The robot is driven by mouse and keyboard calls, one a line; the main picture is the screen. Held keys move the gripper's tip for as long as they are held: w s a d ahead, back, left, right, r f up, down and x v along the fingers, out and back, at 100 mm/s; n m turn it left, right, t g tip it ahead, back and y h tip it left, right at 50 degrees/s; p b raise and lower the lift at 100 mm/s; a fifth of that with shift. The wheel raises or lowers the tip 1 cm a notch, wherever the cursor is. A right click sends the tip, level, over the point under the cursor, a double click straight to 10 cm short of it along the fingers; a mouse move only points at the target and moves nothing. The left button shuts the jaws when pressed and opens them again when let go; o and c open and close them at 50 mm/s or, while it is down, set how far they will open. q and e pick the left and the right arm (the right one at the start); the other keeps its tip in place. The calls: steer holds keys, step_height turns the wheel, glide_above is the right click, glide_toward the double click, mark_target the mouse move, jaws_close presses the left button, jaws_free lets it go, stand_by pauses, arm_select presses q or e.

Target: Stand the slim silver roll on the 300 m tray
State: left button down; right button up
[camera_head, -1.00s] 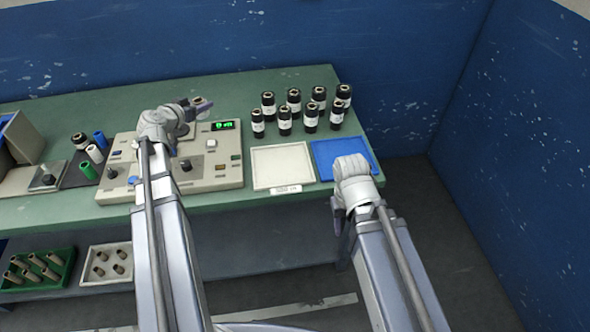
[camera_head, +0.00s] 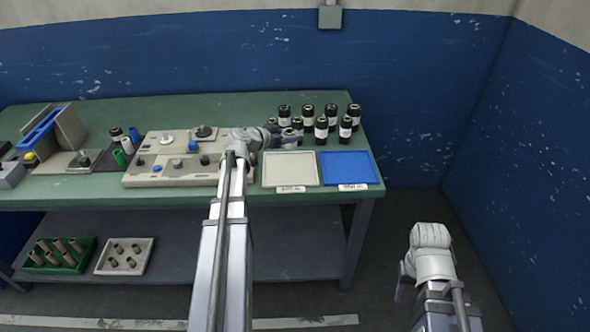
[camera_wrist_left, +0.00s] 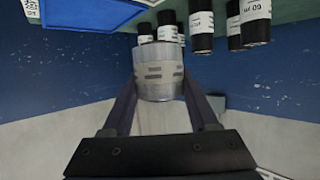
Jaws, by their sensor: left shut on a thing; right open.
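My left gripper (camera_head: 284,141) is shut on a silver roll (camera_wrist_left: 158,75), which fills the space between the fingers in the left wrist view. In the head view the gripper is above the bench, near the back edge of the pale tray (camera_head: 291,181) and in front of the dark rolls; the held roll is small and partly hidden there. A blue tray (camera_head: 349,179) lies to the right of the pale one. Each tray has a white label at its front, too small to read surely. My right gripper (camera_head: 405,284) is open and empty, right of the bench.
Several black rolls with white labels (camera_head: 321,130) stand behind the trays, close to my left gripper. A beige machine panel (camera_head: 175,178) with knobs is to the left. Both trays look empty. Two trays of small cores sit on the lower shelf.

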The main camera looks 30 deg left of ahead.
arm_select(q)
steer(key=shift+f+b, duration=4.8)
steer(key=shift+f, duration=0.1)
steer(key=shift+f, duration=0.1)
steer(key=shift+f, duration=0.15)
steer(key=shift+c, duration=0.9)
jaws_free()
steer(key=shift+r, duration=0.3)
steer(key=p+v, duration=0.4)
steer(key=v, duration=0.8)
steer(key=shift+f+p, duration=0.1)
steer(key=shift+p, duration=0.2)
